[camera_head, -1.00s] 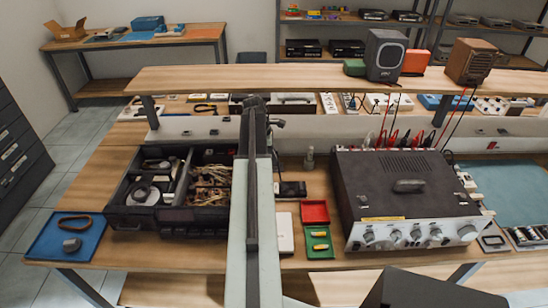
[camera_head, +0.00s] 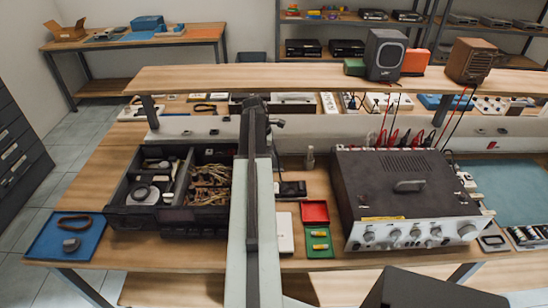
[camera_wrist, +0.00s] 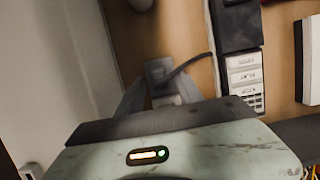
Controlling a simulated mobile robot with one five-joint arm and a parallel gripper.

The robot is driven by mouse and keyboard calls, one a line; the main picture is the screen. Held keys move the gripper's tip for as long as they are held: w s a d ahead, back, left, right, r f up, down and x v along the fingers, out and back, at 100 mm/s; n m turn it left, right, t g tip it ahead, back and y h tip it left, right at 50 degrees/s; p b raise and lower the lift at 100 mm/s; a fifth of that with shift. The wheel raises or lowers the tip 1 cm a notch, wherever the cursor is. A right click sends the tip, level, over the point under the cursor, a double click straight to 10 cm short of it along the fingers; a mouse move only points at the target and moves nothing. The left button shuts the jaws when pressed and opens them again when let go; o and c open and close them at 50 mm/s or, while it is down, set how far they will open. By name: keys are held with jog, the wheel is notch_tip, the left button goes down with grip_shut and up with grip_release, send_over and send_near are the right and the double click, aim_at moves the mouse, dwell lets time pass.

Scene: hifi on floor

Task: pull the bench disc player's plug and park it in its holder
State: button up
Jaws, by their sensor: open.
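In the wrist view my gripper (camera_wrist: 159,95) is open, with pale fingers pointing away from me. A small grey plug-like block (camera_wrist: 158,70) lies between or just beyond the fingertips, and a dark cable runs from it up to the right. I cannot tell whether the fingers touch it, or whether it sits in a socket or a holder. In the head view my arm hides the gripper and this block. I cannot surely pick out the bench disc player or the holder.
A black device (camera_wrist: 236,25) and a pale labelled keypad part (camera_wrist: 245,75) lie right of the gripper. In the head view, an open drawer box (camera_head: 120,212) stands left of my arm and a large dark instrument (camera_head: 405,180) right. A raised shelf (camera_head: 330,79) crosses behind.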

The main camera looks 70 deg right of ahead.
jog(key=s+d+p+v, duration=0.1)
jog(key=p+v, duration=1.1)
jog(key=shift+a+r, duration=0.3)
jog(key=shift+r, duration=0.15)
